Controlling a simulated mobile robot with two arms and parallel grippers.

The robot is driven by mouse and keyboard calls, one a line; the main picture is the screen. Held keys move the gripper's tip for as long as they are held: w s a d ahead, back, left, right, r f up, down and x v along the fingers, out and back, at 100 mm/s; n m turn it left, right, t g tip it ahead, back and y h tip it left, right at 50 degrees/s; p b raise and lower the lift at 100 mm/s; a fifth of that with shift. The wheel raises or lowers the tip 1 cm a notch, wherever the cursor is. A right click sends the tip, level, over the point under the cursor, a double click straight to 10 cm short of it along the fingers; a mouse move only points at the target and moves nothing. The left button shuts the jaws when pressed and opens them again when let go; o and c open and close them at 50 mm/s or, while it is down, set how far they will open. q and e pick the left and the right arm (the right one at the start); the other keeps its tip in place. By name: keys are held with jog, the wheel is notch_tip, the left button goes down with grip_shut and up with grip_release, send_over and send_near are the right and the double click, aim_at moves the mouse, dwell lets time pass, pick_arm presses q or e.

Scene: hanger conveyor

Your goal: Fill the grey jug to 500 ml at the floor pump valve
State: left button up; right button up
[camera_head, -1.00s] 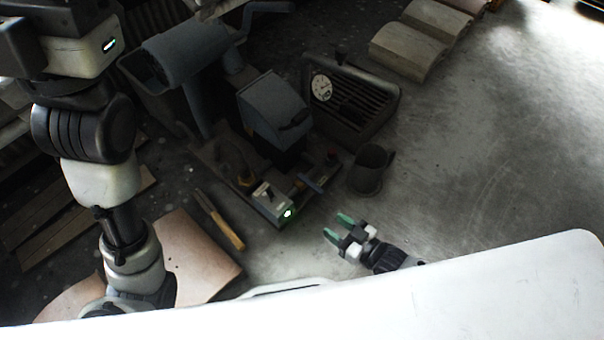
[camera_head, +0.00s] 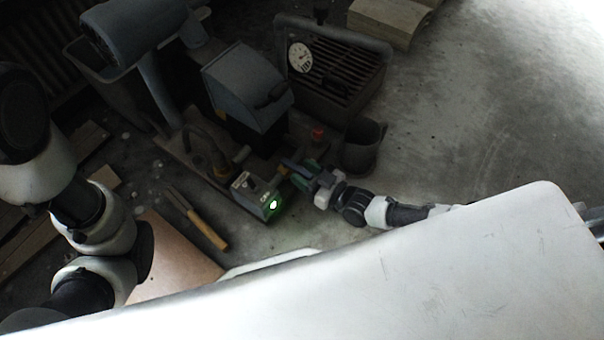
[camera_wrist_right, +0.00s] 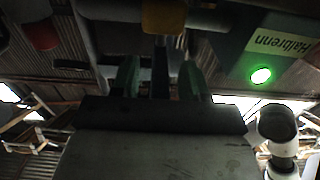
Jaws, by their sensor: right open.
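The grey jug (camera_head: 362,146), dark with a side handle, stands upright on the floor just right of the pump base. What is inside it is too dark to tell. A small blue lever (camera_head: 293,167) sits on a brass fitting at the pump's front, beside the lit grey box. My right gripper (camera_head: 304,176) is at this lever, left of the jug. In the right wrist view its green fingers (camera_wrist_right: 159,78) are open, one on each side of a dark blue bar (camera_wrist_right: 160,68). My left arm shows at the left; its gripper is hidden or out of frame.
The grey box (camera_head: 256,196) has a green light. A slatted unit with a round gauge (camera_head: 300,57) stands behind the jug. A wooden-handled tool (camera_head: 205,228) lies left of the pump. A white surface (camera_head: 430,260) covers the lower right foreground. Open floor lies right of the jug.

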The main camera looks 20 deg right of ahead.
jog(key=shift+w+a, duration=0.25)
jog(key=shift+w, duration=0.05)
jog(key=shift+c, duration=0.4)
grip_shut()
